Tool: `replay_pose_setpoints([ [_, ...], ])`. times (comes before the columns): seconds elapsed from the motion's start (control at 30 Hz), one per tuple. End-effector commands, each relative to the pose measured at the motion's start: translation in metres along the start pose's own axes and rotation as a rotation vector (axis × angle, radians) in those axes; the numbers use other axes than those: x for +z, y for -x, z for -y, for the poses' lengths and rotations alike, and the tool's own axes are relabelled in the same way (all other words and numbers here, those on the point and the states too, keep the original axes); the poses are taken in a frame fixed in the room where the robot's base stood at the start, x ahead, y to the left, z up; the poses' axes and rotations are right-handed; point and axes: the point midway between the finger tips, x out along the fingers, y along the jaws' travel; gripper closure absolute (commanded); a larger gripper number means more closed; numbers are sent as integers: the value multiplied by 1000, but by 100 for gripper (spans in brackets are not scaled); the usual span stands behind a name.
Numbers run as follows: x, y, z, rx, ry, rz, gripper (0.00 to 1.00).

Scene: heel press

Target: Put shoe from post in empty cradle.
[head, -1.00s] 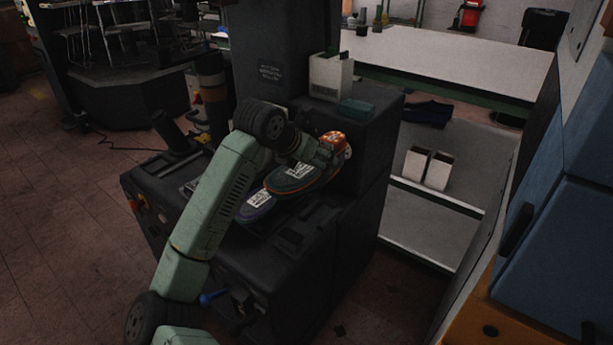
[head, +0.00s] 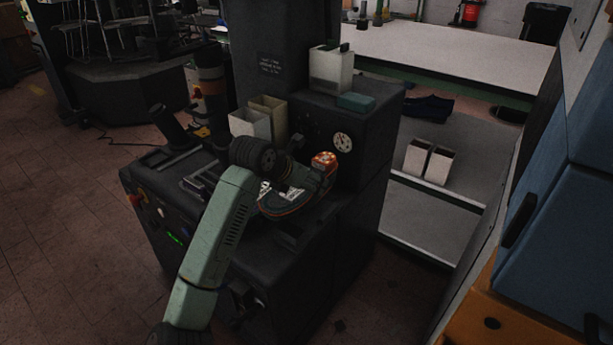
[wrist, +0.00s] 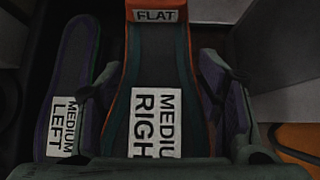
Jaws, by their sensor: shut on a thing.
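My gripper (wrist: 160,88) is shut on a dark shoe (wrist: 152,62) with a green rim and an orange heel. Its labels read FLAT and MEDIUM RIGH, the rest cut off. In the head view my gripper (head: 301,178) holds this shoe (head: 284,208) over the right part of the dark press (head: 330,225), its orange heel toward the gauge. A second, purple-rimmed shoe labelled MEDIUM LEFT (wrist: 66,85) lies beside it at the left in the wrist view. The arm hides much of the press bed, and I cannot make out an empty cradle.
Pale bins (head: 250,122) stand at the back of the press bed. A white box (head: 331,68) and a green block (head: 355,102) sit on the gauge housing (head: 365,140). A dark post (head: 168,126) rises at the left. Blue cabinets (head: 560,220) stand at the right.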

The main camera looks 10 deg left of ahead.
Motion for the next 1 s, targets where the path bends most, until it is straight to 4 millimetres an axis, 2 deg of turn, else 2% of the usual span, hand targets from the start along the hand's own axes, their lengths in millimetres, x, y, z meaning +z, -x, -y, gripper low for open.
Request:
replay_pose_setpoints([
  [0.6, -36, -36, 0, 1, -1, 4, 99],
  [1.0, -38, -38, 0, 1, -1, 4, 99],
])
